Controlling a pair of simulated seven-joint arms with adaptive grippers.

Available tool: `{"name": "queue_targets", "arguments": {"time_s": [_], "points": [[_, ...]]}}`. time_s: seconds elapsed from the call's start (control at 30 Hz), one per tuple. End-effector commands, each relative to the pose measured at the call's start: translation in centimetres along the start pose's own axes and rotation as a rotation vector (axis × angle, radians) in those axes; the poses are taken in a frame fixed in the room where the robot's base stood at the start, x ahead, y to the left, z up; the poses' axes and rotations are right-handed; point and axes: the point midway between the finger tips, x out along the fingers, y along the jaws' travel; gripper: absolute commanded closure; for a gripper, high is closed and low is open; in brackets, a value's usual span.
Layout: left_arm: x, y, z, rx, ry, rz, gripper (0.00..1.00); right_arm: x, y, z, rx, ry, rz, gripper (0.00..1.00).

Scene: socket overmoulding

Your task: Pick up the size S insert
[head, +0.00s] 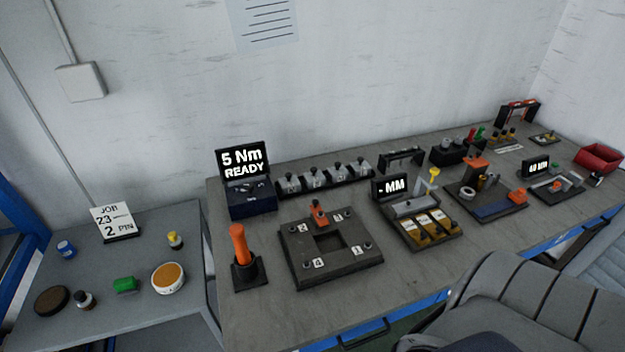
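Neither of my grippers shows in the head view. Right of centre on the long bench stands a gauge station (405,233) with a display (390,187) reading "- MM" and a yellow-topped upright piece. At its front lies a row of brass-coloured blocks (428,228) with white labels. The label letters are too small to read, so I cannot tell which piece, if any, is the size S insert. No gripper touches anything in view.
A dark plate (300,270) with numbered corners and a square opening lies left of the gauge. An orange-handled tool (240,245) stands beside it. A fixture (490,205) and a red bin (598,158) are farther right. A side table (120,320) holds small containers.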

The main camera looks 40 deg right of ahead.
Motion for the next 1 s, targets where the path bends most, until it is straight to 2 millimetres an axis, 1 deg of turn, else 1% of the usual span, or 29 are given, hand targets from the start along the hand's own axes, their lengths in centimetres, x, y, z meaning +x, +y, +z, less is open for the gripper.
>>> {"name": "queue_targets", "arguments": {"time_s": [0.47,0.5,1.0], "points": [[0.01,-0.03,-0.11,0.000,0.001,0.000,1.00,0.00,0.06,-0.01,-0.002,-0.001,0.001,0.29],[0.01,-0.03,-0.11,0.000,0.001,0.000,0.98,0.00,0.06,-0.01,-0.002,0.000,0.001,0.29],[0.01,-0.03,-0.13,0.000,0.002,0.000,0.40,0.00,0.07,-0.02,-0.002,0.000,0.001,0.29]]}}
